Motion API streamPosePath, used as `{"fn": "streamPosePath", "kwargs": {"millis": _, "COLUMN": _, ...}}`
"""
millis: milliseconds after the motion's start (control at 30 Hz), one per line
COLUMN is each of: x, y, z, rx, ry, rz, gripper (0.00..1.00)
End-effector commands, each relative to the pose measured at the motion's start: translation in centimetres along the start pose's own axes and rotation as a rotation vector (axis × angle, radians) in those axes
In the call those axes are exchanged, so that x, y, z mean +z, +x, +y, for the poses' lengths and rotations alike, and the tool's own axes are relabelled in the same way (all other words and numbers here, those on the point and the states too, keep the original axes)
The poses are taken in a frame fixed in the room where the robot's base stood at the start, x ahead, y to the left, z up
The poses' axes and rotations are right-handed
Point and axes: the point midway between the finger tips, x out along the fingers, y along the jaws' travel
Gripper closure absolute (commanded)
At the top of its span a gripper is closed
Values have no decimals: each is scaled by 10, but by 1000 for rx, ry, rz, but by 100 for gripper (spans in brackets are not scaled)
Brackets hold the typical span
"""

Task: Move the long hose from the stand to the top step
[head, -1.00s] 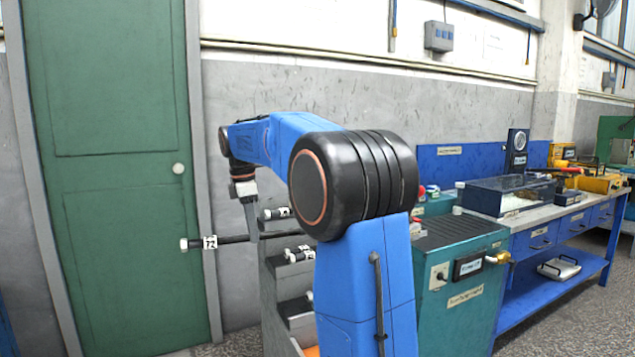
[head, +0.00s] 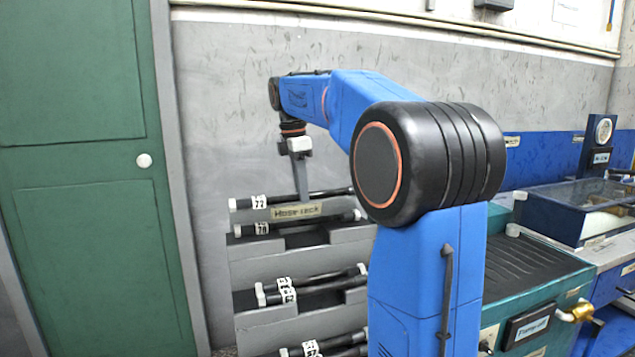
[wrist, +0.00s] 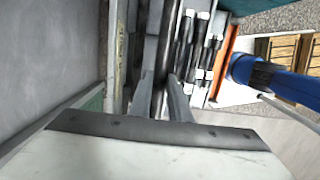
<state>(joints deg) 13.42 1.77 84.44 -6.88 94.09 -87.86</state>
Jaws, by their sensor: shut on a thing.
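The long black hose (head: 325,193), with white ends and a tag reading 72, is level at the top of the stepped grey hose rack (head: 250,250). My gripper (head: 301,199) points down and is shut on it near its middle. The hose's right part is hidden behind my arm. I cannot tell whether it touches the top step or hangs just above it. In the wrist view the two fingers of my gripper (wrist: 161,92) close around the dark hose, with the rack's steps to the right.
Another tagged hose (head: 290,225) lies just below and in front, and more hoses (head: 310,288) lie on lower steps. The grey wall is close behind the rack. A green door (head: 90,220) is left; a teal cabinet (head: 535,265) stands right.

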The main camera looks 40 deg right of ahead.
Motion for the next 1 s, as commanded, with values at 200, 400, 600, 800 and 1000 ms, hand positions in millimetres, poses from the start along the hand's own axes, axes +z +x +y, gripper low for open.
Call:
{"fn": "streamPosePath", "kwargs": {"millis": 200, "x": -1, "y": 5, "z": 0, "rx": 1, "ry": 0, "rz": 0, "gripper": 100}}
{"fn": "streamPosePath", "kwargs": {"millis": 400, "x": -3, "y": 22, "z": 0, "rx": 0, "ry": 0, "rz": 0, "gripper": 100}}
{"fn": "streamPosePath", "kwargs": {"millis": 600, "x": -5, "y": 41, "z": 0, "rx": 0, "ry": 0, "rz": 0, "gripper": 100}}
{"fn": "streamPosePath", "kwargs": {"millis": 800, "x": -7, "y": 59, "z": 0, "rx": 0, "ry": 0, "rz": 0, "gripper": 100}}
{"fn": "streamPosePath", "kwargs": {"millis": 1000, "x": -9, "y": 74, "z": 0, "rx": 0, "ry": 0, "rz": 0, "gripper": 100}}
